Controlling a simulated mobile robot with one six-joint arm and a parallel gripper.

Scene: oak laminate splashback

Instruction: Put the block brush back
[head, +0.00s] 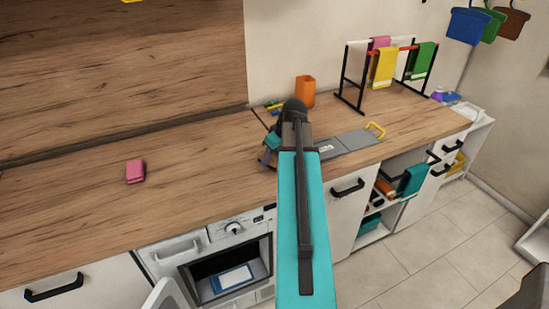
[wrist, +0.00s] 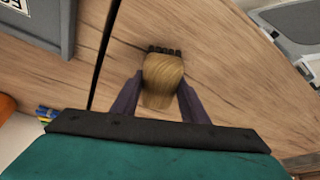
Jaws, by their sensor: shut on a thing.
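The block brush (wrist: 163,80) has a pale wooden body with a row of dark bristles at its far end in the wrist view. My gripper (wrist: 162,90) is shut on its wooden body, with one dark finger on each side. The brush is over the wood countertop; I cannot tell whether its bristles touch the surface. In the head view my gripper (head: 268,153) is over the counter near its front edge, left of a grey panel (head: 350,143). My arm hides part of that area, and the brush is not clear there.
An orange cup (head: 304,92) and a rack (head: 350,75) with coloured cloths stand at the back. A pink sponge (head: 135,172) lies on the left, with clear counter around it. Below is an open appliance (head: 228,278). Open shelves (head: 377,229) are right of my arm.

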